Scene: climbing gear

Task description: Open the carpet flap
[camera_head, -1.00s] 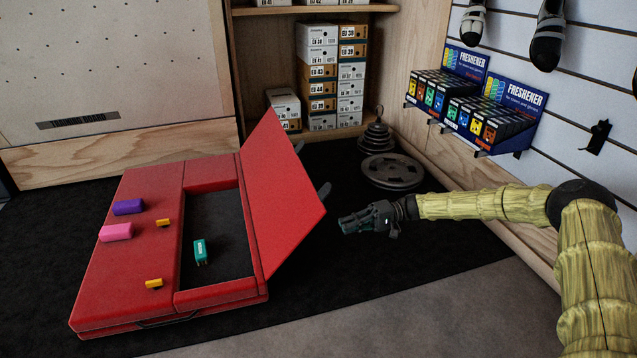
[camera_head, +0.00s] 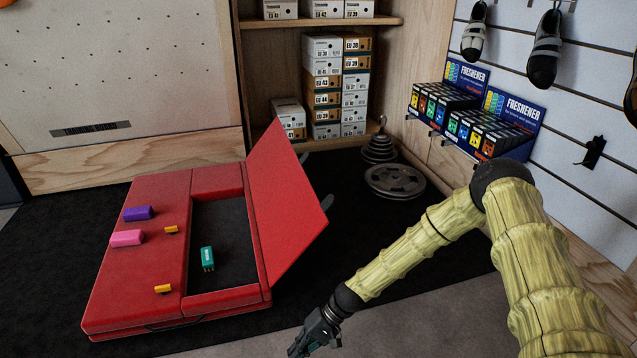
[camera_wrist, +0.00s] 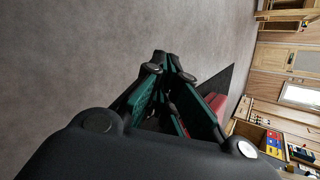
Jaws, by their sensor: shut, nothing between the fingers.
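The red crash pad (camera_head: 150,250) lies on a black mat. Its carpet flap (camera_head: 285,205) stands raised on the right side, tilted to the right, and the dark recess (camera_head: 225,240) beside it is uncovered. A small teal block (camera_head: 207,258) is in the recess. My gripper (camera_head: 300,346) is shut and empty, in front of and to the right of the pad, apart from the flap. Its fingers (camera_wrist: 172,75) meet in the wrist view, where a red edge of the pad (camera_wrist: 216,103) shows beyond them.
Purple (camera_head: 138,213) and pink (camera_head: 127,238) blocks and two small yellow ones lie on the pad's left part. Weight plates (camera_head: 394,181) stand behind the flap, by a shelf of shoe boxes (camera_head: 340,85). Freshener displays (camera_head: 470,115) hang at the right. Grey floor in front is clear.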

